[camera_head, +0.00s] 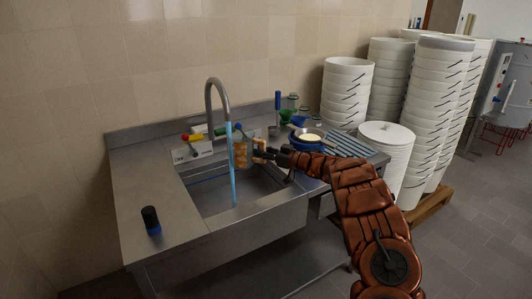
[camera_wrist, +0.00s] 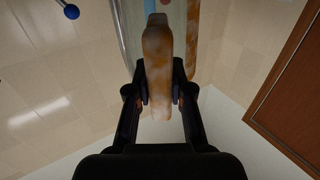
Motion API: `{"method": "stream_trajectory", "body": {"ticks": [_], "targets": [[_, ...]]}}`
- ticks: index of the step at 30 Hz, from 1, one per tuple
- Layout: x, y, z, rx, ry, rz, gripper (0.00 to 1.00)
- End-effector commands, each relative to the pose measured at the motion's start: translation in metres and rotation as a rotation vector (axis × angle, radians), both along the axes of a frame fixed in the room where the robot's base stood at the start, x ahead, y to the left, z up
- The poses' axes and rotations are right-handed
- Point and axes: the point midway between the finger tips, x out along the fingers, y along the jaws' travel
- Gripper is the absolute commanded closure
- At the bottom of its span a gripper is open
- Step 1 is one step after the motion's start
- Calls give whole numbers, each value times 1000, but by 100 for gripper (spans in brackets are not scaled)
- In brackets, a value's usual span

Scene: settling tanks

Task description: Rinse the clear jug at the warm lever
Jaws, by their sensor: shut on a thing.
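The clear jug (camera_head: 241,154), smeared orange-brown, is up over the sink (camera_head: 228,194) in the head view. My gripper (camera_head: 263,152) is shut on its smeared handle, which the wrist view shows between the fingers (camera_wrist: 159,92). A blue water stream (camera_head: 233,185) runs from the curved spout (camera_head: 211,92) down into the sink, along the jug's left side. I cannot tell whether water enters the jug. Behind the spout are a lever with red and yellow parts (camera_head: 191,137) and further coloured levers. The label (camera_head: 180,155) is too small to read.
A dark bottle-like object (camera_head: 151,220) stands on the left counter. A pan with pale contents (camera_head: 308,136), funnels and small jars crowd the right drainboard (camera_head: 347,146). Tall stacks of white buckets (camera_head: 440,85) stand right of the sink. The front-left counter is mostly clear.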

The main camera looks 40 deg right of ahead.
Motion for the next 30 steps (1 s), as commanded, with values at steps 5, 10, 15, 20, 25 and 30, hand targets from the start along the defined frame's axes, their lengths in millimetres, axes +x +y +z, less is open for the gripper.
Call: {"method": "stream_trajectory", "body": {"ticks": [5,10,15,20,25,30], "targets": [[15,2,-2,4,-4,5,100],[27,2,-4,1,-2,2,100],[36,3,-6,1,-3,3,100],[40,4,-7,1,-2,3,100],[40,3,-8,0,-1,2,100],[40,3,-8,0,-1,2,100]]}}
